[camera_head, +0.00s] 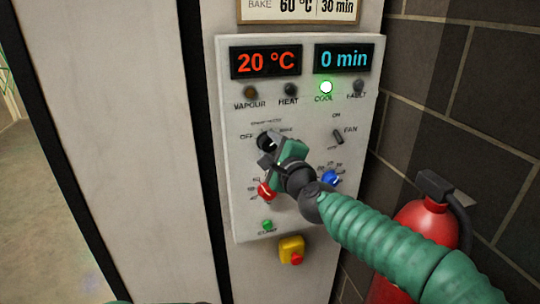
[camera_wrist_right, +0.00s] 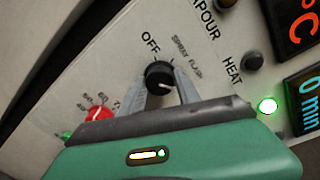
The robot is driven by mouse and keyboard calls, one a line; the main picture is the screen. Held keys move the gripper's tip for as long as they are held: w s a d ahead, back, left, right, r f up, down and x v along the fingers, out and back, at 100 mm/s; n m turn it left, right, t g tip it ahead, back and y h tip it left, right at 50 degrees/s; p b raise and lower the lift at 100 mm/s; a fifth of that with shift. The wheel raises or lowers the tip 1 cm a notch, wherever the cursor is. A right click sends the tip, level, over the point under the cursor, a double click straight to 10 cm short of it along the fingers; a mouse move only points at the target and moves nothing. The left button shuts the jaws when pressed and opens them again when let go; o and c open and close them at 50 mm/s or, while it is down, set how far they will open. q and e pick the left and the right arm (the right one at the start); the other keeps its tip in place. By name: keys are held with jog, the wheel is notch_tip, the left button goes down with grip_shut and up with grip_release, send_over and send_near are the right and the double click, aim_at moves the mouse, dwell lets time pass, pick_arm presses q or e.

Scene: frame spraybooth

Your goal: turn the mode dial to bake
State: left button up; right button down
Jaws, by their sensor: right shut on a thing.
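The black mode dial (camera_head: 264,141) is at the upper left of the light control panel, with OFF at its left and BAKE at its right in the head view. In the wrist view the dial (camera_wrist_right: 158,73) sits between the two grey fingers of my right gripper (camera_wrist_right: 162,84), which is shut on it. A short white mark shows on the dial's face, near the fingers. In the head view my right gripper (camera_head: 268,153) reaches the dial from the lower right and hides part of it. My left gripper is out of view.
Displays (camera_head: 266,62) read 20 °C and 0 min; the COOL lamp (camera_head: 326,87) is lit green. A fan switch (camera_head: 338,137), red knob (camera_head: 266,190), blue knob (camera_head: 331,178), green start button (camera_head: 267,225) and yellow-and-red stop (camera_head: 291,250) are nearby. A fire extinguisher (camera_head: 424,224) stands right.

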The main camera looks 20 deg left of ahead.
jog(key=shift+w+d+m+b, duration=0.1)
jog(key=shift+m+b, duration=0.25)
jog(key=shift+m, duration=0.25)
jog(key=shift+w+d+m+b, duration=0.1)
jog(key=shift+m+b, duration=0.2)
jog(key=shift+m, duration=0.3)
jog(key=shift+s, duration=0.1)
jog(key=shift+f, duration=0.1)
jog(key=c, duration=1.3)
grip_release()
jog(key=o, duration=0.4)
jog(key=shift+w+a+f, duration=0.1)
jog(key=shift+w+f, duration=0.05)
jog(key=shift+w, duration=0.1)
jog(key=shift+o, duration=0.2)
jog(key=shift+s, duration=0.2)
